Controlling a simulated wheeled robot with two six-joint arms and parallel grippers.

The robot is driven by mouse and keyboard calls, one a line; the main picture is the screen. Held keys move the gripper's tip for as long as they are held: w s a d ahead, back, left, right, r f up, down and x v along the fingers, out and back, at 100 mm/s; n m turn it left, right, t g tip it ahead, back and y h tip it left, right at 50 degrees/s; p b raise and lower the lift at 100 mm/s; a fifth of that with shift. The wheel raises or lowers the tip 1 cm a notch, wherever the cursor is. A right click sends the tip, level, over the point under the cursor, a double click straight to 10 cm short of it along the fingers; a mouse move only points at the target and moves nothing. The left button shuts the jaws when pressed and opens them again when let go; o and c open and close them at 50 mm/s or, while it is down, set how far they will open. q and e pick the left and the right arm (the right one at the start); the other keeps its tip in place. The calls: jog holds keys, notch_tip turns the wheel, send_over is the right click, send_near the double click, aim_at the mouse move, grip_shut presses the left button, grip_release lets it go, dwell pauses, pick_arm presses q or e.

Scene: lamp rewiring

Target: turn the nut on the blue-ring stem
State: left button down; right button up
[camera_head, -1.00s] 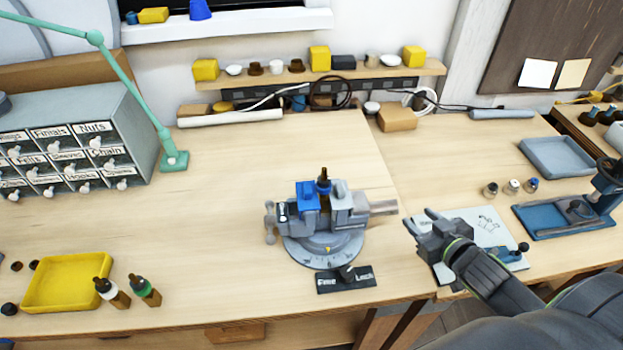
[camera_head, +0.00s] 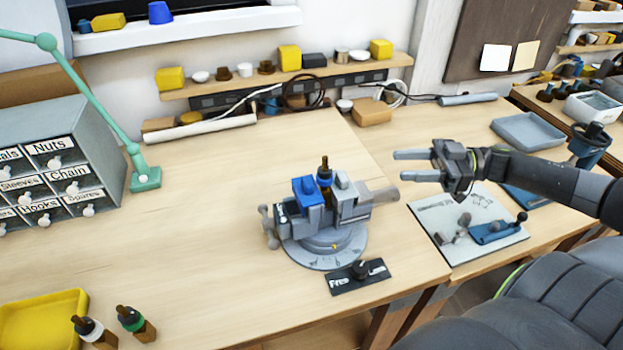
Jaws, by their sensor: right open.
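The blue-ring stem (camera_head: 325,174) stands upright in the grey vise (camera_head: 352,200), dark on top with a blue band below. Its lower part is hidden between the jaws, and I cannot make out the nut as a separate part. My right gripper (camera_head: 398,166) is open and empty, to the right of the vise and apart from it, its two fingers pointing left toward the stem. My left gripper is not in view.
A Free/Lock plate (camera_head: 345,284) with a dark knob sits in front of the vise. Two more bottle-like stems, white-ringed (camera_head: 92,332) and green-ringed (camera_head: 136,322), stand beside a yellow tray (camera_head: 72,300).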

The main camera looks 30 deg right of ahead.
jog(key=g, duration=0.1)
jog(key=p, duration=0.2)
send_near(325, 169)
jog(key=shift+n, duration=0.3)
jog(key=x, duration=0.8)
jog(key=shift+w+f, duration=0.35)
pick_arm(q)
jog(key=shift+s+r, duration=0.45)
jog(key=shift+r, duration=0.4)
pick_arm(e)
jog(key=shift+x, duration=0.8)
jog(key=shift+f, duration=0.1)
jog(key=shift+c, duration=0.3)
